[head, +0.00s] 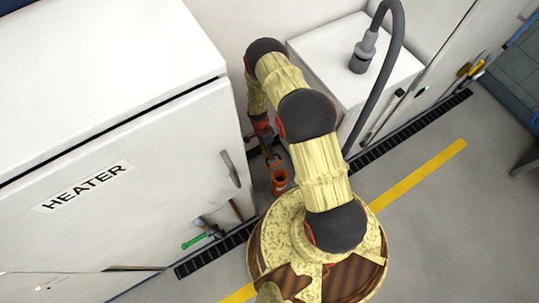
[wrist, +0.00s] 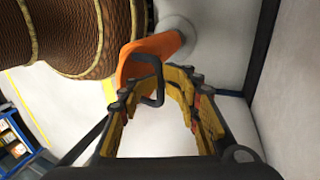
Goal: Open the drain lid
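In the wrist view an orange part (wrist: 140,55), which looks like the drain's spout or lid, stands out from a pale round fitting (wrist: 176,28). A black loop handle (wrist: 158,85) is on its near side. My gripper (wrist: 155,82) has its yellow and black fingers apart, with the handle lying between or just past the tips; I cannot tell whether they touch it.
The white heater cabinet (head: 130,190) closes off the left, and a white box with a grey hose (head: 362,52) stands at the right. A dark floor grating (head: 420,120) runs along the wall. Small tools (head: 200,235) hang on the heater's front. Open floor lies at the right.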

